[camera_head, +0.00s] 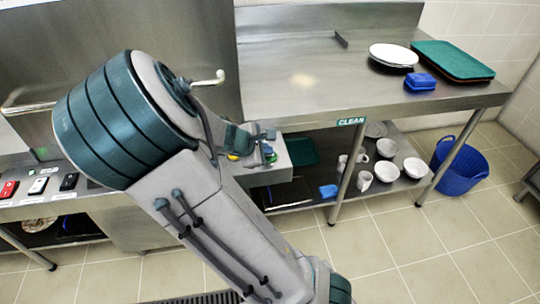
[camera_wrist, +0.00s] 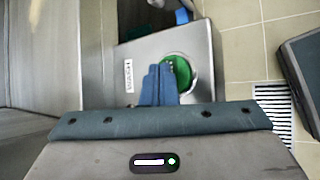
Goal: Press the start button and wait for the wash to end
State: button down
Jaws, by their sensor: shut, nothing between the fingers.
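The green round start button (camera_wrist: 181,74) sits in a pale ring on a steel control box (camera_wrist: 205,50), beside a small white label (camera_wrist: 128,76). In the head view the box (camera_head: 272,176) juts out past my arm, with a bit of green (camera_head: 270,154) on it. My gripper (camera_wrist: 158,68) is shut and empty. Its blue fingers overlap the left part of the button in the wrist view; I cannot tell whether they touch it. The large steel washer hood (camera_head: 190,35) stands behind my arm, with a bar handle (camera_head: 210,79).
A blue basket (camera_head: 458,170) is on the floor at right. Switches (camera_head: 38,186) are at left.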

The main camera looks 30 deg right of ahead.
jog(key=shift+f, duration=0.4)
dwell(0.5)
jog(key=shift+r+p, duration=0.6)
jog(key=shift+r, duration=0.3)
notch_tip(320, 180, up, 5)
jog(key=p, duration=0.4)
jog(key=shift+p, duration=0.35)
